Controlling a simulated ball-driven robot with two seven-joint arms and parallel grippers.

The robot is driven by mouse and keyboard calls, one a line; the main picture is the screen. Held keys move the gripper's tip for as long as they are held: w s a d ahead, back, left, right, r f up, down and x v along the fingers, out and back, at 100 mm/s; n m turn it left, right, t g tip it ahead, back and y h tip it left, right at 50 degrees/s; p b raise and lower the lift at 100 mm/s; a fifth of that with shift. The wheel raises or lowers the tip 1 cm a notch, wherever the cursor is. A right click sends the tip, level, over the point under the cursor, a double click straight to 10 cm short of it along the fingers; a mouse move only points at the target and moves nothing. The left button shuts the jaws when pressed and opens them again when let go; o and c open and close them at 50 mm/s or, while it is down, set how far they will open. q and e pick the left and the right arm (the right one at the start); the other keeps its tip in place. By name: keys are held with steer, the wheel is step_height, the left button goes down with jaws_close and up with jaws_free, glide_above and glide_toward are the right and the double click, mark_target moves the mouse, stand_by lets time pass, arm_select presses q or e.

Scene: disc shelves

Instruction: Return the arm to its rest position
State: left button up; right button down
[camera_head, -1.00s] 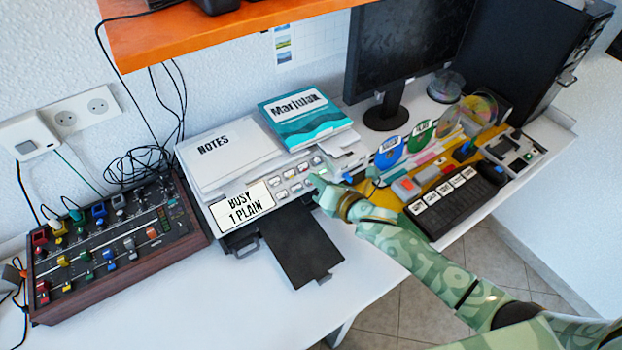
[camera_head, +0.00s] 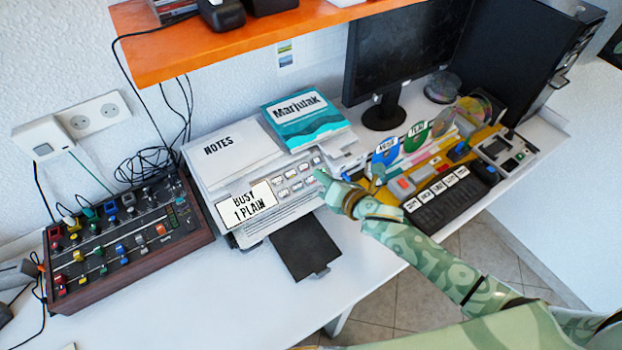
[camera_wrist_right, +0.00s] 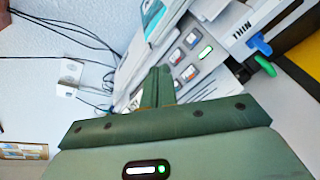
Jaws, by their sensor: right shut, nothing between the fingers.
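My right gripper (camera_head: 322,178) is at the right end of the printer's button panel (camera_head: 290,182). Its fingers are together with nothing between them. In the right wrist view the closed fingers (camera_wrist_right: 158,86) point toward the panel, where one button (camera_wrist_right: 207,53) glows green. Whether the tips touch the panel cannot be told. My right arm reaches in from the lower right, over the desk's front edge. The printer's display (camera_head: 247,203) reads "BUSY 1 PLAIN". My left gripper is not in view.
The printer's black tray (camera_head: 306,250) sticks out left of my forearm. Discs in coloured holders (camera_head: 386,152) and a black labelled unit (camera_head: 445,205) stand close to the right. A mixer (camera_head: 125,240) is at left. An orange shelf (camera_head: 220,45) hangs above. The front desk surface is clear.

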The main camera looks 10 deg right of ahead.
stand_by(0.3)
steer(key=s+d+r+m+g+h, duration=0.3)
steer(key=s+d+m+h, duration=0.3)
steer(key=s+d+m, duration=0.5)
steer(key=s+d+r+m+g+h, duration=0.25)
steer(key=s+d+m+h, duration=0.35)
steer(key=s+m, duration=0.8)
steer(key=s+a+f+m+g+y, duration=0.1)
steer(key=s+a+f+g+y, duration=0.1)
steer(key=f, duration=1.1)
steer(key=s+a+f+g+y, duration=0.1)
steer(key=s+f+g+y, duration=0.1)
steer(key=f, duration=1.1)
steer(key=s+f+m+g, duration=0.1)
steer(key=s+f, duration=0.6)
steer(key=s, duration=0.3)
steer(key=s+f+m+g+y, duration=0.1)
steer(key=s+f+m+g, duration=0.1)
steer(key=s+f, duration=0.6)
steer(key=shift+s+a+f, duration=0.2)
steer(key=shift+s+f, duration=0.1)
steer(key=shift+s, duration=0.75)
